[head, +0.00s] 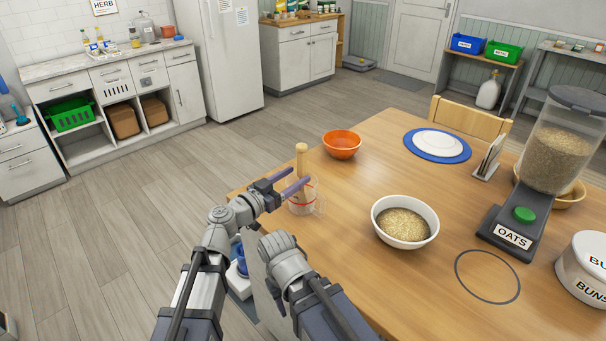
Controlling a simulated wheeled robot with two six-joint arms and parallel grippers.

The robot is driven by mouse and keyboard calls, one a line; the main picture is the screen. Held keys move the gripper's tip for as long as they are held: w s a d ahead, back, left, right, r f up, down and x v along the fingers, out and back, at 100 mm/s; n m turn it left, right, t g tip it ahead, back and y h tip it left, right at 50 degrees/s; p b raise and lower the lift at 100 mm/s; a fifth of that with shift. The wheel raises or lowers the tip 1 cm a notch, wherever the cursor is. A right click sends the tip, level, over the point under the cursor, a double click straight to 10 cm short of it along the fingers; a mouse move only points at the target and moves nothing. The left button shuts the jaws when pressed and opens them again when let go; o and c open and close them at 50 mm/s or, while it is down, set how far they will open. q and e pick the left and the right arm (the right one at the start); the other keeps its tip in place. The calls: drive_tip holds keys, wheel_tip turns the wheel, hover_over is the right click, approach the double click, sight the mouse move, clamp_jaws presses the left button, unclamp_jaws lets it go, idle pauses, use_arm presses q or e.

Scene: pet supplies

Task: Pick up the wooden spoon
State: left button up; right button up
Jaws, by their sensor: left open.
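The wooden spoon (301,157) stands nearly upright in a clear glass measuring cup (318,204) with red markings, near the table's left edge. Its handle rises above the rim; its lower part shows only faintly through the glass. My left gripper (296,179) is open at the cup's upper left, with its fingertips close to the spoon handle. I cannot tell whether they touch it. My right gripper is not in view.
On the wooden table (360,270), an orange bowl (341,144) stands behind the cup and a white bowl of oats (404,222) to its right. The oats dispenser (523,215), a white plate on a blue mat (437,158) and a BUNS tin (585,267) stand farther right.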

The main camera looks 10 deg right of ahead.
use_arm(q)
drive_tip(key=x, duration=0.7)
drive_tip(key=shift+w+a+f, duration=0.15)
drive_tip(key=shift+w+a, duration=0.05)
drive_tip(key=shift+w, duration=0.1)
drive_tip(key=shift+c, duration=0.3)
clamp_jaws()
idle(0.9)
